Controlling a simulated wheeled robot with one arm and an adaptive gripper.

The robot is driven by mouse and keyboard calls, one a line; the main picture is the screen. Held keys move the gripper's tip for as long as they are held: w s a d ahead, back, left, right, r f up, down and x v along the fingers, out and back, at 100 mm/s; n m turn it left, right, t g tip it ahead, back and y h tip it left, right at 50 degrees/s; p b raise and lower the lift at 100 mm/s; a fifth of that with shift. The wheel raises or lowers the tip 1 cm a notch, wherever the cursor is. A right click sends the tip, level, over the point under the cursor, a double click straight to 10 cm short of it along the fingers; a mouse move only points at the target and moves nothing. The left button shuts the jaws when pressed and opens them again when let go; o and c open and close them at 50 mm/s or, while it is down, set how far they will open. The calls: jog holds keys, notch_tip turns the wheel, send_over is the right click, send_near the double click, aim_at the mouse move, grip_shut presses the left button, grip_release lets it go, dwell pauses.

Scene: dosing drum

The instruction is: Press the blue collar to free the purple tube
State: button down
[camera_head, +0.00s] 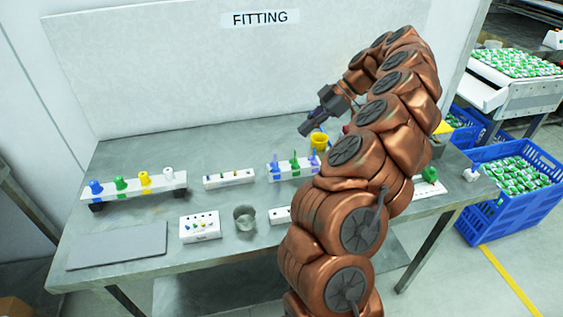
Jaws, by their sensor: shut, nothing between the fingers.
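A white rack (284,174) stands near the middle of the table and holds slim upright pieces: blue at left, green in the middle, purple at right. The purple tube (314,159) appears to be the right one, partly close to my arm in the picture. The blue piece (275,164) is at the rack's left end. A blue collar on the purple tube is too small to make out. My gripper (304,130) is shut and empty, pointing down and left, above the back of the table and apart from the rack.
A white stand (135,189) at left holds blue, green, yellow and white fittings. A yellow cup (320,141) is just behind the rack. A small white block (229,178), a peg box (200,227), a metal cup (244,217) and a grey mat (118,246) are nearby. My arm hides the table's right middle.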

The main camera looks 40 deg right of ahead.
jog(key=shift+a, duration=0.1)
jog(key=p+x, duration=0.3)
jog(key=x, duration=0.6)
jog(key=shift+w+a+f, duration=0.1)
jog(key=shift+a, duration=0.15)
notch_tip(320, 180, down, 3)
jog(key=shift+a+p, duration=0.1)
jog(key=shift+p, duration=0.8)
jog(key=shift+f, duration=0.75)
jog(key=shift+w+f+b, duration=0.1)
jog(key=shift+f+b, duration=0.1)
jog(key=shift+b, duration=0.1)
